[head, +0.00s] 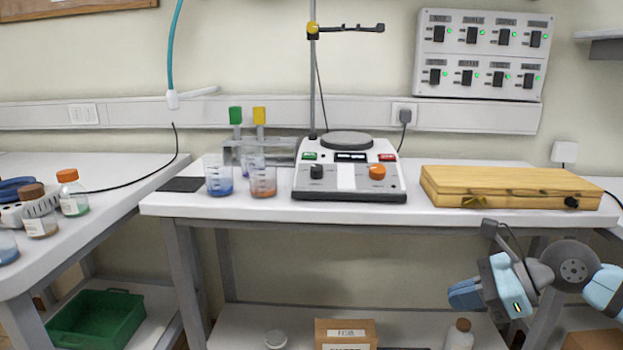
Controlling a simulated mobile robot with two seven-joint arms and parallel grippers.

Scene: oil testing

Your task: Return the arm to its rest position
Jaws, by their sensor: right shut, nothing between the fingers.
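My right gripper (465,296) is at the lower right of the head view, in front of the bench and below its top. It is shut and empty, with its fingers pointing left. The right arm comes in from the right edge. It is apart from the bench and from the wooden case. My left gripper is not in view.
The white bench (270,207) carries a hotplate stirrer (348,172), a blue beaker (218,184), an orange beaker (263,183) and a wooden case (510,185). Bottles stand on the left bench (110,185). A green crate (95,318) and a cardboard box (345,332) sit below.

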